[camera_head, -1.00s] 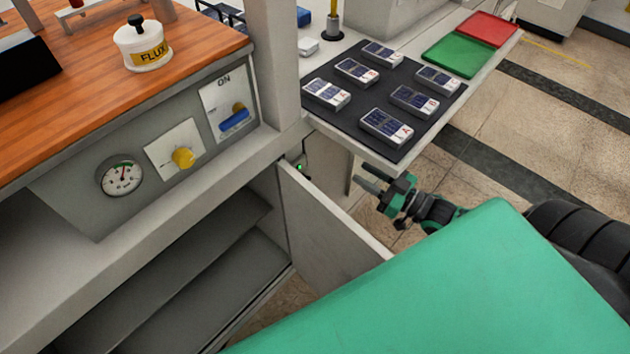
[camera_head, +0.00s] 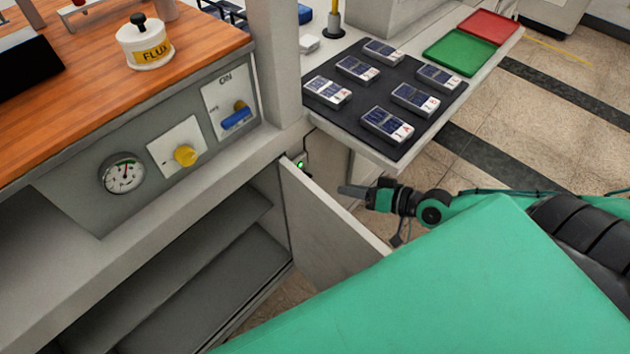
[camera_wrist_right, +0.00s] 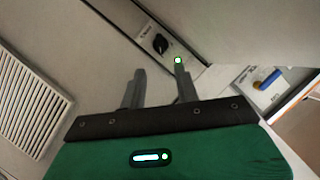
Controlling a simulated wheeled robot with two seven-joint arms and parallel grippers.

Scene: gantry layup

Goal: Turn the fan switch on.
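In the right wrist view a narrow grey panel (camera_wrist_right: 196,66) carries a black rotary knob (camera_wrist_right: 160,44) and a lit green lamp (camera_wrist_right: 178,60). Its small lettering is unreadable, so I cannot confirm that the knob is the fan switch. In the head view the lit lamp (camera_head: 299,165) shows under the bench edge, beside the cabinet door; the knob is not clear there. My right gripper (camera_wrist_right: 159,68) is open and empty, its fingers apart and pointing toward the panel, short of the knob. In the head view my right gripper (camera_head: 352,190) is beside the open door. My left gripper is out of view.
The open cabinet door (camera_head: 325,225) stands just left of my right gripper. Above is a shelf with a black mat (camera_head: 350,112) holding several modules. A panel with a gauge (camera_head: 122,174), yellow knob (camera_head: 185,156) and blue lever (camera_head: 236,119) is at left. A vent (camera_wrist_right: 30,105) shows too.

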